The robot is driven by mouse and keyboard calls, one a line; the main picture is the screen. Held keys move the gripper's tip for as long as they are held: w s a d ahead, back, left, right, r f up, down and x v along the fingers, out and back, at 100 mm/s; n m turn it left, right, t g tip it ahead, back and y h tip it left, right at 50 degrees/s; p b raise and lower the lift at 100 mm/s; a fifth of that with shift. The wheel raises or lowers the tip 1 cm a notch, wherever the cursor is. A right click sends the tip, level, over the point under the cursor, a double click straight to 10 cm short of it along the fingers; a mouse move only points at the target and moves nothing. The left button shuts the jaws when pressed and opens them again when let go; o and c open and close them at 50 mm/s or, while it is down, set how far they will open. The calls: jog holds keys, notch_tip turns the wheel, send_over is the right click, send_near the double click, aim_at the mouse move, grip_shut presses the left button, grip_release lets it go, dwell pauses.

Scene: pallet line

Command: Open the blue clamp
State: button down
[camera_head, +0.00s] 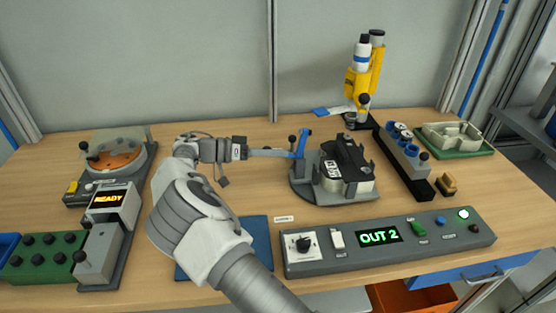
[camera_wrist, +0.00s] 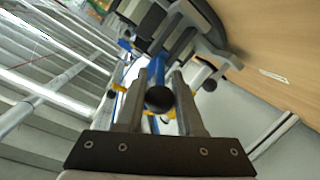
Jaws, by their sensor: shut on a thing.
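The blue clamp (camera_head: 302,142) stands up at the left side of a grey round fixture (camera_head: 312,190). A black part on a pale base (camera_head: 345,160) sits in this fixture. My gripper (camera_head: 287,153) reaches in from the left and is shut on the blue clamp's lever. In the wrist view the blue lever (camera_wrist: 157,70) runs between the two fingers of my gripper (camera_wrist: 157,82), with its black ball knob toward the camera. The fingers hide part of the lever in the head view.
A control panel (camera_head: 440,233) reading "OUT 2" lies in front of the fixture. A yellow press (camera_head: 360,85) and a block with several blue-topped pieces (camera_head: 405,155) stand behind and right. A box reading "READY" (camera_head: 110,200) is at the left.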

jog(key=shift+a+f+t+h+b, duration=0.2)
jog(key=shift+f+t+h+b, duration=0.1)
jog(key=shift+f+h+b, duration=0.7)
jog(key=shift+r, duration=0.25)
jog(key=c, duration=0.6)
grip_release()
jog(key=shift+d, duration=0.1)
jog(key=shift+b, duration=0.3)
